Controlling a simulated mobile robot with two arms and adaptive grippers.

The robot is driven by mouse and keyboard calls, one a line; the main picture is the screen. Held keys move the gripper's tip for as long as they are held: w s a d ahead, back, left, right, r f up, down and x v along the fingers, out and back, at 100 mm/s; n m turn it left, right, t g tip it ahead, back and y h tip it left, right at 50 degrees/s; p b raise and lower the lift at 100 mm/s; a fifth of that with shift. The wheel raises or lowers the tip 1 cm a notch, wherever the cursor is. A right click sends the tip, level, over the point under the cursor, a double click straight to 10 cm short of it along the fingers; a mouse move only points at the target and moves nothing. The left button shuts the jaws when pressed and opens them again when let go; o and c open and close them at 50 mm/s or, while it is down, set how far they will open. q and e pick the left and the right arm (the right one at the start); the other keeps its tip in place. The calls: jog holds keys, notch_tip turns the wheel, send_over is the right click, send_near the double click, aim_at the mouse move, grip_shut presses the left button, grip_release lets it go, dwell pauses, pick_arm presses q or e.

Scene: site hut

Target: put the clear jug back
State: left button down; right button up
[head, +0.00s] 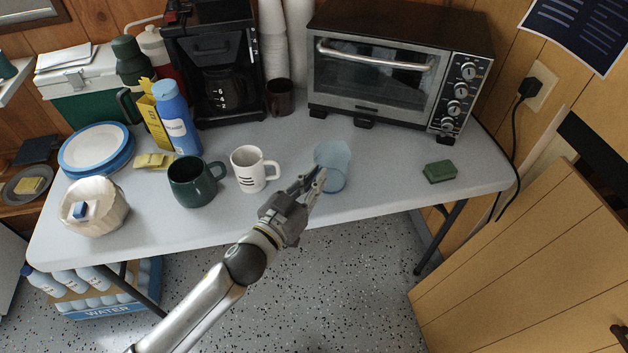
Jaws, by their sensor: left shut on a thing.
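The clear jug (335,157) is a see-through, bluish vessel with a wide top, at the middle of the table in front of the toaster oven. My left gripper (314,184) reaches in from the lower left and is shut on the jug at its left side. The fingers cover part of the jug's lower left. The jug looks roughly upright; I cannot tell whether its base touches the table. My right gripper is out of view.
The grey table (400,180) holds a white mug (248,172) and a green mug (187,183) left of the jug. A coffee maker (181,55) and a toaster oven (370,105) stand behind. A green sponge (440,171) lies right, with clear surface between.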

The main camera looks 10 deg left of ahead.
pick_arm(q)
jog(key=c, duration=2)
grip_release()
jog(key=shift+f, duration=0.15)
jog(key=o, duration=0.4)
jog(key=shift+o, duration=0.2)
jog(key=shift+s+a+r, duration=0.1)
jog(key=shift+r, duration=0.1)
jog(key=v, duration=1.1)
jog(key=shift+s+a, duration=0.2)
jog(key=shift+s, duration=0.15)
